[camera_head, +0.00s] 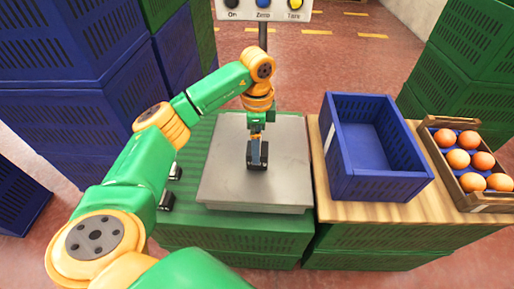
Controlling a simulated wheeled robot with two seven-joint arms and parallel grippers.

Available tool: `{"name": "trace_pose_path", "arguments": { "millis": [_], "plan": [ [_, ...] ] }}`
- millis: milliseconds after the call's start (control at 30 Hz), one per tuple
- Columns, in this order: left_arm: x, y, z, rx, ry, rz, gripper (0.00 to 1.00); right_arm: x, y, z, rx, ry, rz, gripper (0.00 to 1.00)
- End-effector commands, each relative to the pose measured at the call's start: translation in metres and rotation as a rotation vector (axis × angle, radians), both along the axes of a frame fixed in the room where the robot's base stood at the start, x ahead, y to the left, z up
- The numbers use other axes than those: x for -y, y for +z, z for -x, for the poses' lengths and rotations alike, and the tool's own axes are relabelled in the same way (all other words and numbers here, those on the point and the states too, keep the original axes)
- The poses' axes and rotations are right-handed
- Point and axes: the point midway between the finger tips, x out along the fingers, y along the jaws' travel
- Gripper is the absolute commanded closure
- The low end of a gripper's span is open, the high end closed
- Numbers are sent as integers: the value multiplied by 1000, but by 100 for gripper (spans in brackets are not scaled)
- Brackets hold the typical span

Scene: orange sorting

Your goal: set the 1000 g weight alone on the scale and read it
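The scale's grey plate (222,178) lies on a green crate in the middle. My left gripper (256,136) points down over the plate, its narrow fingers together at the top of a black weight (257,155). The weight is upright at the plate's middle; I cannot tell whether it touches the plate, and its marking is not readable. Two other black weights (166,201) (175,171) stand left of the plate, partly beside my arm. The scale's button panel (263,10) shows On, Zero and Tare at the top edge; its reading is out of view. My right gripper is not in view.
An empty blue crate (378,185) and a wooden crate of oranges (490,203) stand on a wooden top (335,207) at right. Blue crates (60,100) are stacked at left and green crates (470,75) at far right. The plate around the weight is bare.

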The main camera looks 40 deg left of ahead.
Motion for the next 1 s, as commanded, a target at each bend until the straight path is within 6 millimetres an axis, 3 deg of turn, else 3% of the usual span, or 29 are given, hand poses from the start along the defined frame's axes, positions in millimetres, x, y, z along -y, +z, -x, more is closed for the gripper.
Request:
{"name": "trace_pose_path", "arguments": {
  "millis": [100, 300, 1000],
  "plan": [
    [0, 38, -1, 6, 0, 1, 0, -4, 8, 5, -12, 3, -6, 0],
    [0, 80, -1, 2, 1, 0, 0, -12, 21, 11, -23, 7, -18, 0],
    [0, 83, 0, 1, 0, 1, 0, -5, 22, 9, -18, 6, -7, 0]
  ]
}}
